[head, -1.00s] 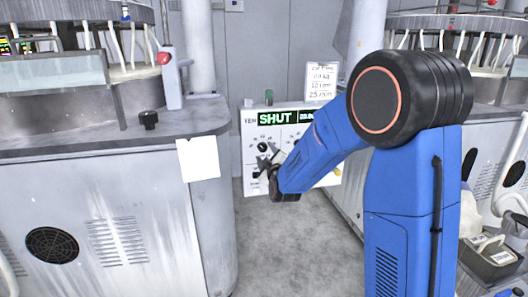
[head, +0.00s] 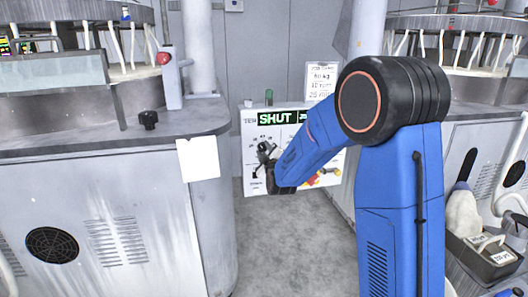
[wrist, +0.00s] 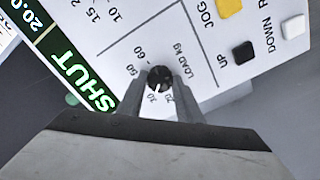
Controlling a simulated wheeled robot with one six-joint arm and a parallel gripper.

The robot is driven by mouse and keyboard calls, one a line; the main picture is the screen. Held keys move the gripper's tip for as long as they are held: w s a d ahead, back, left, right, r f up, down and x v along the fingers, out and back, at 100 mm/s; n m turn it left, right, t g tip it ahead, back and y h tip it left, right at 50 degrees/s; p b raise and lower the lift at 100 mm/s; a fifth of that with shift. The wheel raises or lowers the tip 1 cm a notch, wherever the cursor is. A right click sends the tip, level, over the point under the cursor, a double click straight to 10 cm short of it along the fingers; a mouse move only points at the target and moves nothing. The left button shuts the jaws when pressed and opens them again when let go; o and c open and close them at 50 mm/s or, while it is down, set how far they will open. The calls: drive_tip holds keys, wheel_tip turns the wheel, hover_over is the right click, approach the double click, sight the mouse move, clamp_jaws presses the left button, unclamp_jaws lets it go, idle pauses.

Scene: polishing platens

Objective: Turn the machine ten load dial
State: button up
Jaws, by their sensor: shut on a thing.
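The load dial (wrist: 160,73) is a small black knob on the white machine ten panel (wrist: 200,60), marked "LOAD kg" in the wrist view. Numbers including 20, 30, 50 and 60 ring it, and its pale pointer line faces down in the picture, near 30. My gripper (wrist: 160,82) has one finger on each side of the knob and is shut on it. In the head view the panel (head: 250,150) reads "TEN" with a green "SHUT" display (head: 277,118). My gripper (head: 265,156) is at its front, hiding the dial.
Yellow (wrist: 228,7), black (wrist: 243,52) and white (wrist: 292,28) buttons sit near the dial. A grey machine cabinet (head: 110,215) with a red knob (head: 163,58) stands left of the panel. Another machine stands right. Floor (head: 275,240) before the panel is clear.

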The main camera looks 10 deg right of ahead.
drive_tip(key=shift+m, duration=0.3)
drive_tip(key=m, duration=1.2)
drive_tip(key=shift+m, duration=0.4)
drive_tip(key=m, duration=1)
drive_tip(key=shift+m, duration=0.4)
drive_tip(key=o, duration=1)
drive_tip(key=shift+o, duration=0.2)
